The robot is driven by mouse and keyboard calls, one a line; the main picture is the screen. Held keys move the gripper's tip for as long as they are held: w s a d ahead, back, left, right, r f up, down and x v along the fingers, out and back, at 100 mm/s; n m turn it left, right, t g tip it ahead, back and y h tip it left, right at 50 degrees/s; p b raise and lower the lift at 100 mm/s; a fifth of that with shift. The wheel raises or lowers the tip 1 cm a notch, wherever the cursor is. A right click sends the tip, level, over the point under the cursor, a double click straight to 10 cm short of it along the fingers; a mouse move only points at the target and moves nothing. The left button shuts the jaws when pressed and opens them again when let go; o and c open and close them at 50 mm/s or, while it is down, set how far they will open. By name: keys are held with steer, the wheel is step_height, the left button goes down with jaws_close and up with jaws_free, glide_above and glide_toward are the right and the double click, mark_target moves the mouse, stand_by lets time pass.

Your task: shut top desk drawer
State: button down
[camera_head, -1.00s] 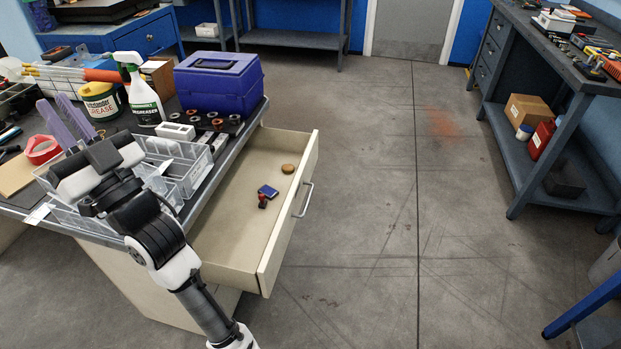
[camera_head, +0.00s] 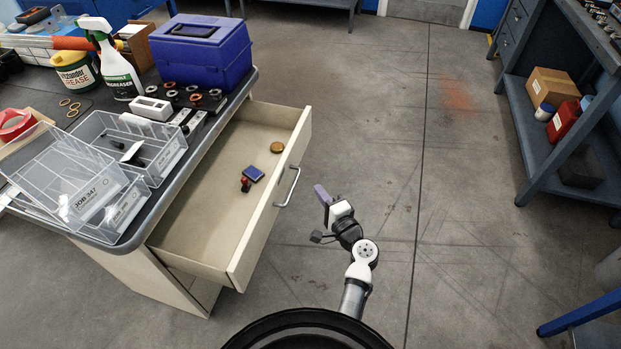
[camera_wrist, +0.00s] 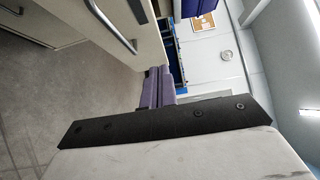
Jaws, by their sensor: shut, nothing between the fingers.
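The top desk drawer (camera_head: 238,180) is pulled far out of the cream desk, its front panel (camera_head: 270,196) facing right with a metal bar handle (camera_head: 290,187). The handle also shows at the upper left of the wrist view (camera_wrist: 112,28). My gripper (camera_head: 322,194) is over the floor just right of the drawer front, apart from the handle. Its purple fingers (camera_wrist: 155,86) are together and empty in the wrist view. Inside the drawer lie a blue box (camera_head: 253,174), a small red and dark item (camera_head: 245,185) and a round brown item (camera_head: 277,147).
The desktop carries clear trays (camera_head: 80,190), a purple toolbox (camera_head: 205,55), a spray bottle (camera_head: 115,65) and a grease tub (camera_head: 75,72). A blue-grey bench (camera_head: 530,140) stands at the right. The floor between desk and bench is clear.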

steer(key=p, duration=0.2)
glide_toward(286, 160)
steer(key=w+d, duration=0.1)
steer(key=w, duration=0.3)
steer(key=shift+w+a+p, duration=0.25)
steer(key=shift+a+p, duration=0.05)
steer(key=shift+a, duration=0.6)
steer(key=shift+w+a+p, duration=0.3)
steer(key=shift+a, duration=0.65)
steer(key=w+a+b, duration=0.2)
steer(key=w+a, duration=0.1)
steer(key=a, duration=0.6)
steer(key=w+a+b, duration=0.2)
steer(key=w+a, duration=0.1)
steer(key=a, duration=0.7)
steer(key=shift+d, duration=0.15)
